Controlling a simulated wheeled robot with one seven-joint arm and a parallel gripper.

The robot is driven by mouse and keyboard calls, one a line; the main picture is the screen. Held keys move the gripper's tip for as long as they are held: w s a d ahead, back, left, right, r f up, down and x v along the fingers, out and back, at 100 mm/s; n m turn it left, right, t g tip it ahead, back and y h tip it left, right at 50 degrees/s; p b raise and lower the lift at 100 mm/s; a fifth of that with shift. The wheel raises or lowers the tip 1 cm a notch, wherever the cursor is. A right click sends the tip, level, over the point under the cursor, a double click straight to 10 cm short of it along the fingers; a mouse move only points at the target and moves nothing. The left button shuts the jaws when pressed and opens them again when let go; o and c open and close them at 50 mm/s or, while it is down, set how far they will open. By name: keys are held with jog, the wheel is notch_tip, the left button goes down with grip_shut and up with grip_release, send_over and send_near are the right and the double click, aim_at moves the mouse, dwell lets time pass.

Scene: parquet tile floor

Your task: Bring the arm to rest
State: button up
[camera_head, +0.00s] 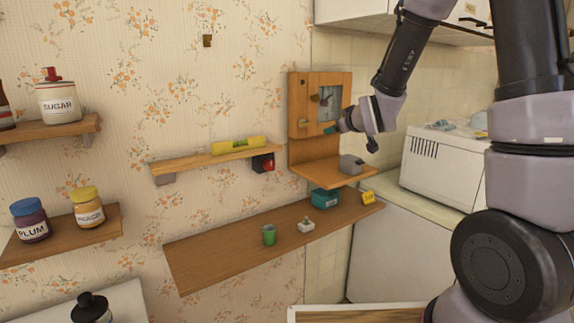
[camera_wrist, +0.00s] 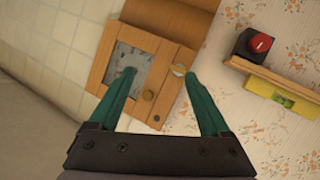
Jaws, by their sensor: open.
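My arm reaches down from the upper right in the head view. My gripper (camera_head: 341,127) is in front of a wooden wall cabinet (camera_head: 302,98) with a grey-blue framed panel. In the wrist view, the two green fingers of my gripper (camera_wrist: 160,90) are spread apart with nothing held between them. I cannot tell whether the fingertip touches the pale knob.
Below the cabinet, a grey block (camera_head: 351,164) sits on its ledge. A long shelf (camera_head: 215,257) holds a green cup (camera_head: 269,235), a teal box (camera_head: 325,198) and small items. A short shelf (camera_head: 190,163) holds a yellow level (camera_head: 237,145). A white microwave (camera_head: 435,165) stands right.

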jog(key=s+d+r+m+g+h, duration=0.1)
jog(key=s+d+r+m+g, duration=0.1)
jog(key=s+d+r+m, duration=0.3)
jog(key=s+d+r+m+g, duration=0.1)
jog(key=s+d+r, duration=0.15)
jog(key=s, duration=0.45)
jog(key=s+r+m+g, duration=0.1)
jog(key=s+m+g, duration=0.1)
jog(key=s, duration=0.7)
jog(key=s+d+r+m+g, duration=0.1)
jog(key=s+r+m, duration=0.1)
jog(key=s, duration=0.7)
jog(key=shift+s+d+g, duration=0.25)
jog(key=shift+s+g, duration=0.1)
jog(key=shift+g, duration=0.05)
